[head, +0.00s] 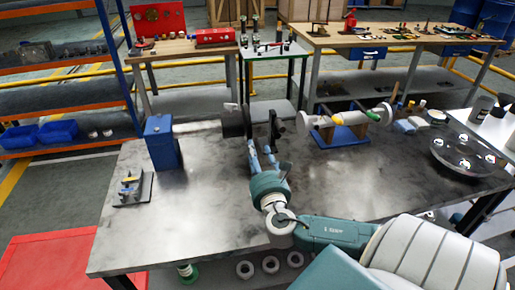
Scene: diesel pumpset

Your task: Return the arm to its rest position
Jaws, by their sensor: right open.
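My right arm (335,230) comes in from the lower right and reaches over the middle of the metal workbench (215,225). My right gripper (260,148) points away toward the back of the bench, with its two fingers apart. My left gripper is not in view.
A blue box (161,143) and a small rack with tools (131,188) stand at left. A blue stand with a shaft (340,133) is behind right. A round tray (468,152) sits at far right. The bench's front left is clear. A red surface (48,262) is lower left.

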